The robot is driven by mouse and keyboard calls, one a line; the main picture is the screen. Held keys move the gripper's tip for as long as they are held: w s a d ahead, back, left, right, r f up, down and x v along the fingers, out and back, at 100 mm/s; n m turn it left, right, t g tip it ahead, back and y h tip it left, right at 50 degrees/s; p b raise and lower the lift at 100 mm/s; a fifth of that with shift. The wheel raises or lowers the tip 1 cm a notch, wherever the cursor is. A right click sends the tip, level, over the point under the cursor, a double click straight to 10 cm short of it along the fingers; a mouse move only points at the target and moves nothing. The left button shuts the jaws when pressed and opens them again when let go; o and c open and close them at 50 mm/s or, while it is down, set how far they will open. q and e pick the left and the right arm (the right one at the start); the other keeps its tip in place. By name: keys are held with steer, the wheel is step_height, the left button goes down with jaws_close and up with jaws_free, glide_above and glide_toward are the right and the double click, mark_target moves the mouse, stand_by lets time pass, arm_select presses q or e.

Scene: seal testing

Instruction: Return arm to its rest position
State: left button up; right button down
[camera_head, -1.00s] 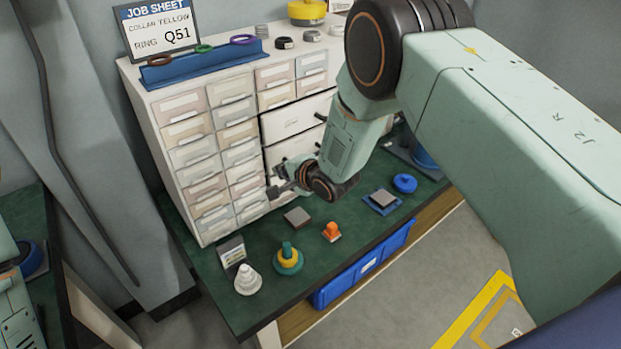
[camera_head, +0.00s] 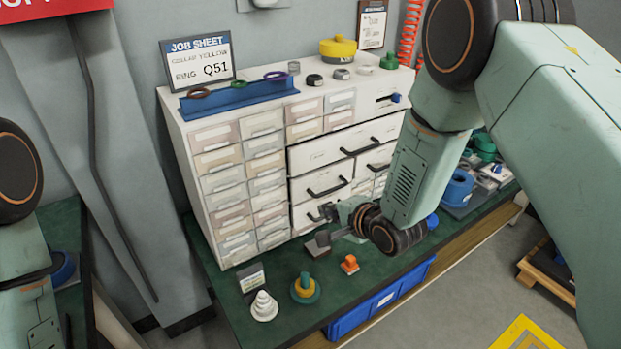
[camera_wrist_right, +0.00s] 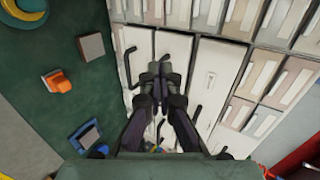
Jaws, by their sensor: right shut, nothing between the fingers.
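My right arm comes in from the right in the head view and reaches down in front of the drawer cabinet (camera_head: 183,165). My right gripper (camera_head: 332,212) is shut and empty, in front of the lower wide drawers and above the green bench (camera_head: 235,325). In the right wrist view, the gripper's fingers (camera_wrist_right: 160,72) are together over the white drawer fronts (camera_wrist_right: 203,85), with nothing between them. Whether they touch a drawer cannot be told. Part of my left arm shows at the left edge of the head view, but its gripper does not.
Below the gripper stand a grey block (camera_head: 318,244), an orange piece (camera_head: 349,265), a green-yellow stack (camera_head: 305,289) and a white stepped cone (camera_head: 264,306). A blue bin (camera_head: 385,305) sits under the bench. Black drawer handles (camera_head: 327,188) stick out.

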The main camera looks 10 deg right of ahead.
steer(key=s+d+f+n+g+h, duration=0.1)
steer(key=s+d+f+n+g, duration=0.1)
steer(key=s, duration=1.1)
steer(key=s+d+f+n+g+h+b, duration=0.1)
steer(key=s+f+n+g, duration=0.4)
steer(key=s, duration=0.8)
steer(key=s+d+f+n+g+h, duration=0.2)
steer(key=s+f+n+g, duration=0.2)
steer(key=s+f, duration=0.5)
steer(key=s+n, duration=0.2)
steer(key=s, duration=0.3)
steer(key=shift+d+f+n, duration=0.2)
steer(key=shift+d+n, duration=0.1)
steer(key=shift+d, duration=0.1)
steer(key=c, duration=2.1)
jaws_free()
